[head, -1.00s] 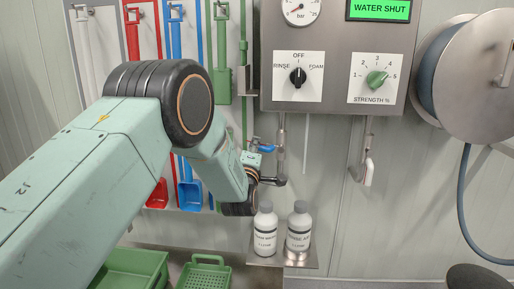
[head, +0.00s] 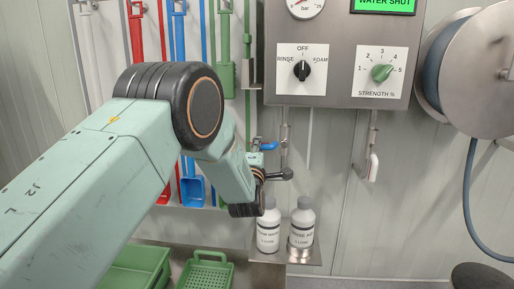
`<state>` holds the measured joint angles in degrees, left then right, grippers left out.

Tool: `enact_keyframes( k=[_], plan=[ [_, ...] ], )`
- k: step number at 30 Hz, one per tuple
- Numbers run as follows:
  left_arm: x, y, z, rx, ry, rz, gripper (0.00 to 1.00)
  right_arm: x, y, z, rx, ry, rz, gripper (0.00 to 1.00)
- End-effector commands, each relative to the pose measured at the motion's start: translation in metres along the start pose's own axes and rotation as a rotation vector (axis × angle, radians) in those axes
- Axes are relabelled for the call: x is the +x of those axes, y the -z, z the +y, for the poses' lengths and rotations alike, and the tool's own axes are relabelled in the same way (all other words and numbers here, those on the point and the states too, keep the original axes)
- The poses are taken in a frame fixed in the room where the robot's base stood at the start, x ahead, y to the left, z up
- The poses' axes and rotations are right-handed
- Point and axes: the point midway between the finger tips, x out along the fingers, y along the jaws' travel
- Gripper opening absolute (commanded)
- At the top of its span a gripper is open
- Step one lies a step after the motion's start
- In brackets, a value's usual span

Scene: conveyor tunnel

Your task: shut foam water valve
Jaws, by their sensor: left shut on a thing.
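The foam water valve has a blue lever (head: 269,146) on the pipework below the control panel, in the middle of the head view. The lever points sideways to the right. My left gripper (head: 257,157) is at the lever's left end and shut on it; my own wrist hides most of the fingers. The green display (head: 384,4) on the panel reads "WATER SHUT". My right gripper is not in view.
The panel (head: 342,79) carries a black selector knob (head: 302,70) at OFF and a green strength knob (head: 381,72). Two white bottles, one left (head: 269,230) and one right (head: 302,229), stand on a shelf just below the valve. A hose reel (head: 485,65) hangs at right.

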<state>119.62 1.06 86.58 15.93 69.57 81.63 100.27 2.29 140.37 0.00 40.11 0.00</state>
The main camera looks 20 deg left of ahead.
Motion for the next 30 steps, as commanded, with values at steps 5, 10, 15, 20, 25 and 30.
enact_keyframes(
  k=[5, 10, 15, 20, 25, 30],
  plan=[
    [-0.002, -0.002, -0.005, 0.003, 0.011, -0.005, 0.27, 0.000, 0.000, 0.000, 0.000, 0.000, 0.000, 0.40],
    [-0.001, -0.001, -0.003, 0.002, 0.006, -0.003, 0.39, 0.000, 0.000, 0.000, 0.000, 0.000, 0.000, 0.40],
    [-0.001, -0.001, -0.002, 0.001, 0.004, -0.002, 0.39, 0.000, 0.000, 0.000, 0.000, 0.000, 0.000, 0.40],
    [-0.004, -0.001, -0.002, 0.001, 0.004, -0.002, 0.39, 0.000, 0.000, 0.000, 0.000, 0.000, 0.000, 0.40],
    [-0.022, -0.001, -0.001, 0.003, 0.005, -0.002, 0.39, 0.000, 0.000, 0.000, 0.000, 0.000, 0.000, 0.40],
    [-0.050, -0.001, -0.001, 0.003, 0.006, -0.002, 0.39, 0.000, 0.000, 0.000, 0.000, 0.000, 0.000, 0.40]
  ],
)
